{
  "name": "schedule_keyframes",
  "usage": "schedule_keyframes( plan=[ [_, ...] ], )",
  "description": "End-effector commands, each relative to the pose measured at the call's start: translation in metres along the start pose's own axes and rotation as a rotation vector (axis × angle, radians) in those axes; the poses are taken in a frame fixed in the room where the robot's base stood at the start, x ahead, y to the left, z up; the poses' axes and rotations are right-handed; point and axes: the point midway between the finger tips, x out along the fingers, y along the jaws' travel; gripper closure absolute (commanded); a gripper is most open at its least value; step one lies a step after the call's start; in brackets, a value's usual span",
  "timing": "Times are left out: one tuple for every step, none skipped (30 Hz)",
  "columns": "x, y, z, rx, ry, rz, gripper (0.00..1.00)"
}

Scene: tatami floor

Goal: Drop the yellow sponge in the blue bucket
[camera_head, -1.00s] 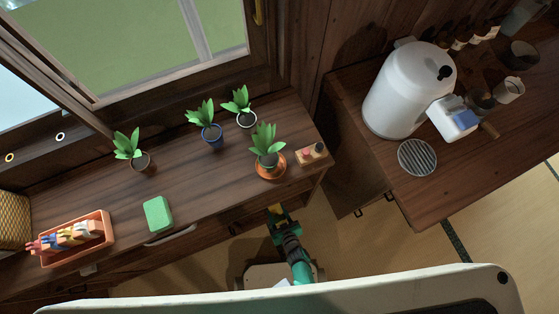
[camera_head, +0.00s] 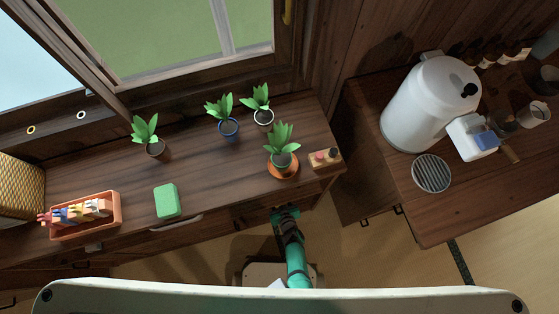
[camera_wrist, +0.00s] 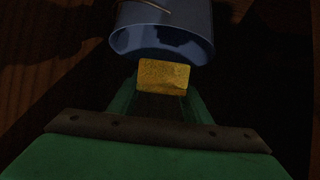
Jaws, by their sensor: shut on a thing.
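In the wrist view the yellow sponge (camera_wrist: 163,76) is held between the fingers of my gripper (camera_head: 284,212). The blue bucket (camera_wrist: 180,18) is just beyond the sponge at the top of the wrist view. Its round opening faces my gripper, and its inside is dark. The sponge's far edge overlaps the near rim in the picture; I cannot tell whether they touch. In the head view my gripper is at the front edge of the wooden counter, and neither the sponge nor the bucket can be made out there.
The counter (camera_head: 215,170) carries several potted plants (camera_head: 282,160), a green block (camera_head: 167,201) and an orange tray (camera_head: 117,222) of small items. A side table (camera_head: 440,215) at the right holds a large white urn (camera_head: 425,105). The area around the bucket is dark.

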Motion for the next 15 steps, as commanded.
schedule_keyframes(
  plan=[
    [0.005, -0.001, -0.004, 0.001, 0.002, -0.001, 0.8],
    [0.007, -0.001, -0.005, 0.001, 0.002, -0.001, 0.8],
    [0.01, -0.001, -0.006, 0.001, 0.001, -0.001, 0.8],
    [0.012, -0.001, -0.007, 0.001, 0.0, -0.001, 0.8],
    [0.014, -0.001, -0.008, 0.001, 0.0, -0.001, 0.8],
    [0.017, -0.001, -0.01, 0.001, 0.0, -0.001, 0.8],
    [0.019, -0.001, -0.012, 0.001, 0.001, -0.001, 0.8],
    [0.021, -0.001, -0.014, 0.0, 0.001, -0.001, 0.8],
    [0.024, -0.001, -0.015, 0.0, 0.001, 0.0, 0.8],
    [0.025, 0.0, -0.016, 0.0, 0.001, 0.0, 0.8],
    [0.027, 0.0, -0.017, 0.0, 0.0, 0.0, 0.8],
    [0.029, -0.001, -0.018, 0.0, 0.0, -0.001, 0.8],
    [0.03, -0.001, -0.019, 0.001, 0.0, 0.0, 0.8],
    [0.032, -0.001, -0.02, 0.001, 0.001, 0.0, 0.8],
    [0.033, -0.001, -0.021, 0.001, 0.001, 0.0, 0.8]
  ],
)
